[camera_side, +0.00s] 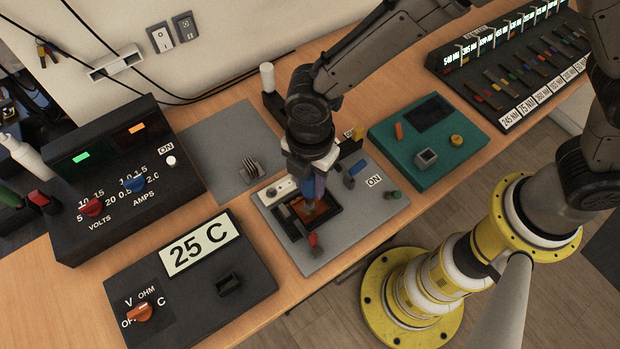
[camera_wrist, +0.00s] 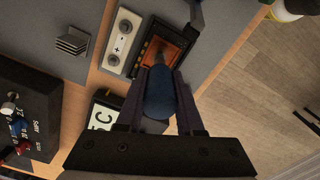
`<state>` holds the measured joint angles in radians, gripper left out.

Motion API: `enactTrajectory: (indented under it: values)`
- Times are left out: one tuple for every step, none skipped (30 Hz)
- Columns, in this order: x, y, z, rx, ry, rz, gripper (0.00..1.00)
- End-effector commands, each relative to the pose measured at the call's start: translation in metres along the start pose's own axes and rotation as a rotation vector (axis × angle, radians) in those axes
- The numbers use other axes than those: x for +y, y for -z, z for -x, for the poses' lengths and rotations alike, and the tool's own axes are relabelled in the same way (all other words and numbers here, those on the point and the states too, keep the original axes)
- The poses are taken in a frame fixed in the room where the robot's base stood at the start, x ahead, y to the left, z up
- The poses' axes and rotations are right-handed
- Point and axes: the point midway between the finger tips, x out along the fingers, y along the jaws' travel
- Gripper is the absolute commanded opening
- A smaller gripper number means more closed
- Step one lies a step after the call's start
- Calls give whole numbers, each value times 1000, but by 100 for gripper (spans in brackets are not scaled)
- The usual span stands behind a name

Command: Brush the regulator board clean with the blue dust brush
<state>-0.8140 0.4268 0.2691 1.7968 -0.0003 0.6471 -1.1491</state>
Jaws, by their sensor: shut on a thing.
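My gripper (camera_side: 312,180) points down over the grey panel (camera_side: 362,212). It is shut on the blue dust brush (camera_wrist: 159,94), whose handle shows between the two fingers in the wrist view. The regulator board (camera_side: 318,212) is orange-brown and lies in a dark-framed recess of the panel. It also shows in the wrist view (camera_wrist: 172,50), with the brush's tip over it. I cannot tell whether the bristles touch the board. In the side view the gripper hides part of the board and most of the brush.
A battery-like white block (camera_side: 280,190) and a red-topped lever (camera_side: 314,241) flank the recess. A black meter reading 25 C (camera_side: 200,247) stands front left, a power supply (camera_side: 125,175) left, a green box (camera_side: 428,140) right. A finned heatsink (camera_side: 250,168) sits on a grey mat.

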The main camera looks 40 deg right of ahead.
Motion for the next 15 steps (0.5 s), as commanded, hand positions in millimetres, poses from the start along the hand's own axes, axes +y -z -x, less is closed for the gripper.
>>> enactTrajectory:
  values:
    - [0, 0, 0, 0, 0, 0, 0]
    - [0, 0, 0, 0, 0, 0, 0]
    - [0, 0, 0, 0, 0, 0, 0]
    - [0, 0, 0, 0, 0, 0, 0]
    - [0, 0, -1, 0, 0, 0, 0]
    - [0, 0, -1, 0, 1, 0, 0]
    - [0, 0, -2, 0, 1, 0, 0]
    - [0, 0, -2, 0, 1, 0, 0]
    - [0, 0, -2, 0, 1, 0, 0]
    - [0, 0, -3, -1, 1, 0, 0]
    - [0, 0, -3, -1, 1, 0, 0]
    - [0, 0, -4, -1, 1, 0, 0]
    - [0, 0, -4, -1, 1, 0, 0]
    - [0, 0, -4, -1, 1, 0, 0]
    - [0, 0, -5, -1, 1, 0, 0]
